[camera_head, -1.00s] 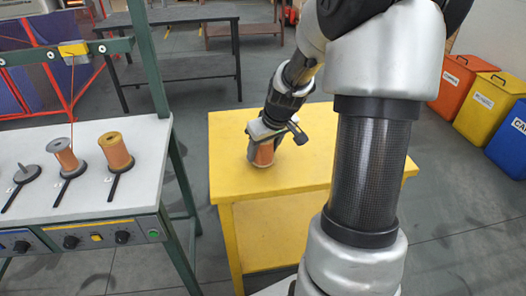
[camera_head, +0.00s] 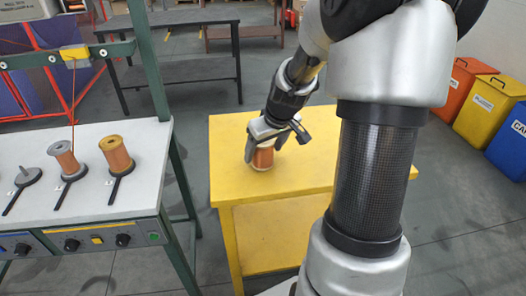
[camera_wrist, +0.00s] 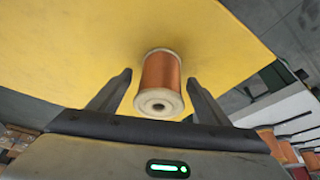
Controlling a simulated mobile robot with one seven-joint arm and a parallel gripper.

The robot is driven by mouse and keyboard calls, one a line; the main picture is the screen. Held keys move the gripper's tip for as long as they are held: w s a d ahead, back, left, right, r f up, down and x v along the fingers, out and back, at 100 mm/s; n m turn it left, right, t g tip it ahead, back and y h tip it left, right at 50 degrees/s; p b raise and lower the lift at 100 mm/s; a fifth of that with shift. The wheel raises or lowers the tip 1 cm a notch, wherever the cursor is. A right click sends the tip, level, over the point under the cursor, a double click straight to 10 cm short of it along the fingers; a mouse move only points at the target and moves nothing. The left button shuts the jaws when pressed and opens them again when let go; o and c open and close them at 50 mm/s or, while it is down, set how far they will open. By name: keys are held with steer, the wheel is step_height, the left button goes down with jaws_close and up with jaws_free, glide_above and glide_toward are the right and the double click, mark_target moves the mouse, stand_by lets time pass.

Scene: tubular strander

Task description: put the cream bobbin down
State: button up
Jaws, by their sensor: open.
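The cream bobbin (camera_head: 263,158), wound with copper wire, stands upright on the yellow table (camera_head: 318,150). In the wrist view the cream bobbin (camera_wrist: 160,85) shows its pale flange with a centre hole, between and a little beyond the fingers. My gripper (camera_head: 278,137) is just above and around the bobbin's top in the head view. In the wrist view my gripper (camera_wrist: 160,90) is open, with a gap between each finger and the bobbin.
A white bench (camera_head: 100,200) at the left holds a grey bobbin (camera_head: 66,158) and a yellow bobbin (camera_head: 116,155) on stands, beside an empty stand (camera_head: 28,176). A green post (camera_head: 148,65) rises at its edge. The yellow table's right part is clear.

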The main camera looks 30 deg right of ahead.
steer(key=p+v, duration=0.2)
steer(key=v, duration=0.8)
stand_by(1.9)
